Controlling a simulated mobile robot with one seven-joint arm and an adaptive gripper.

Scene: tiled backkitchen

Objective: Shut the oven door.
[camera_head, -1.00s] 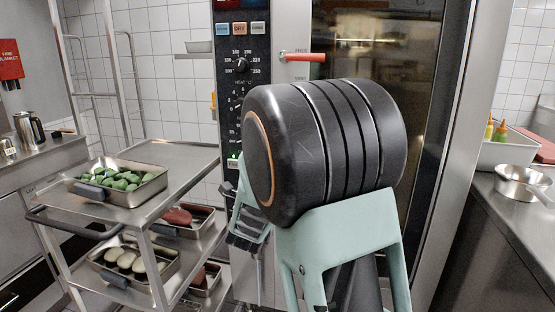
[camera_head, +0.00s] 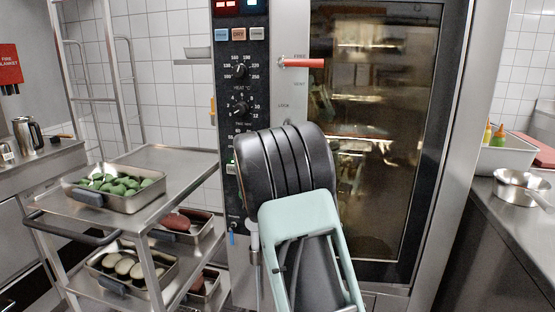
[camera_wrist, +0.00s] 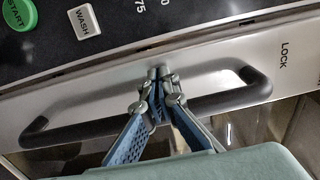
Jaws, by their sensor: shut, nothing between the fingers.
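The oven is tall, with a black control panel (camera_head: 240,140) on the left. Its glass door (camera_head: 375,130) has a steel frame and looks flush with the panel or nearly so; I cannot tell if it is fully shut. In the wrist view, a dark bar handle (camera_wrist: 232,98) runs across the steel door frame. My gripper (camera_wrist: 157,78) is shut and empty, its fingertips at the middle of this handle, seemingly in front of it; contact is unclear. My arm hides the gripper and most of the handle in the head view.
A steel trolley (camera_head: 165,158) with several food trays stands close on the left. A steel counter (camera_head: 510,215) with a pan (camera_head: 520,185) and a white tub (camera_head: 500,157) is on the right. A kettle (camera_head: 27,135) stands far left.

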